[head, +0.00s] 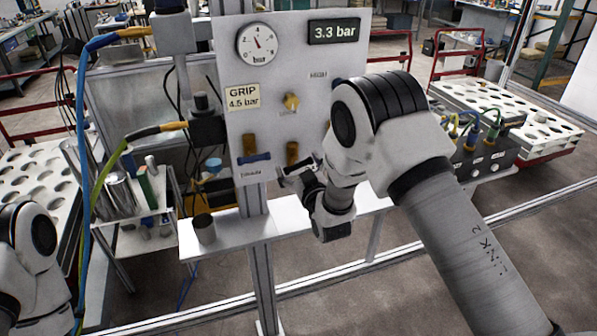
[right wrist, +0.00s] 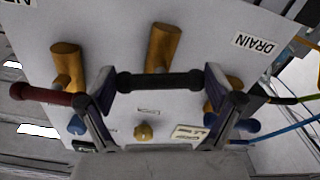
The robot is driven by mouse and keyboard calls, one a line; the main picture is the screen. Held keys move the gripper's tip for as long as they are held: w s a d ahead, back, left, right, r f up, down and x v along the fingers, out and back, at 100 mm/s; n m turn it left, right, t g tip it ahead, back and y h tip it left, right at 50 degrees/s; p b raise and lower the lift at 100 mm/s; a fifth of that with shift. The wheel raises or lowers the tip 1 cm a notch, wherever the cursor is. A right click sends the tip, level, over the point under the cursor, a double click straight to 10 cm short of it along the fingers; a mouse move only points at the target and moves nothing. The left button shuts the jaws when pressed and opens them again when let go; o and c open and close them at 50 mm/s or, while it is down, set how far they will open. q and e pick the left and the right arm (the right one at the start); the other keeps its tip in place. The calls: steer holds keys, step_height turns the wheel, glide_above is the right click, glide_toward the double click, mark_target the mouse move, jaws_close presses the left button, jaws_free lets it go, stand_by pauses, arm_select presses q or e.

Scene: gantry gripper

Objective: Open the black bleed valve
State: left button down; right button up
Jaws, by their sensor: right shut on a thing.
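The black bleed valve handle (right wrist: 160,82) lies crosswise to its upright brass body (right wrist: 163,45) in the right wrist view. My right gripper (right wrist: 162,98) is shut on this handle, with one finger at each end of it. In the head view my right gripper (head: 298,177) is at the panel's lower edge, below the middle brass body (head: 292,152); it and my arm largely hide the black handle there. The white panel (head: 270,120) carries the valves. My left gripper is out of view; only part of my left arm shows at the lower left.
A blue handle (head: 253,158) sits left of the middle valve, and a red handle (right wrist: 40,95) shows in the right wrist view. A display (head: 334,30) reads 3.3 bar; a label (head: 243,98) reads GRIP 4.5 bar. A yellow knob (head: 290,102) sits above. A shelf (head: 240,232) lies below.

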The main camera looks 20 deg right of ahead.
steer(key=n+b, duration=0.3)
steer(key=shift+f+n, duration=0.15)
steer(key=shift+n, duration=0.25)
steer(key=n+b, duration=0.4)
steer(key=shift+n, duration=0.3)
steer(key=n+b, duration=0.2)
steer(key=n, duration=0.1)
steer(key=shift+b, duration=0.3)
steer(key=shift+a+n+b, duration=0.1)
steer(key=shift+n+b, duration=0.85)
steer(key=shift+n, duration=0.75)
steer(key=o, duration=0.8)
steer(key=shift+o, duration=0.2)
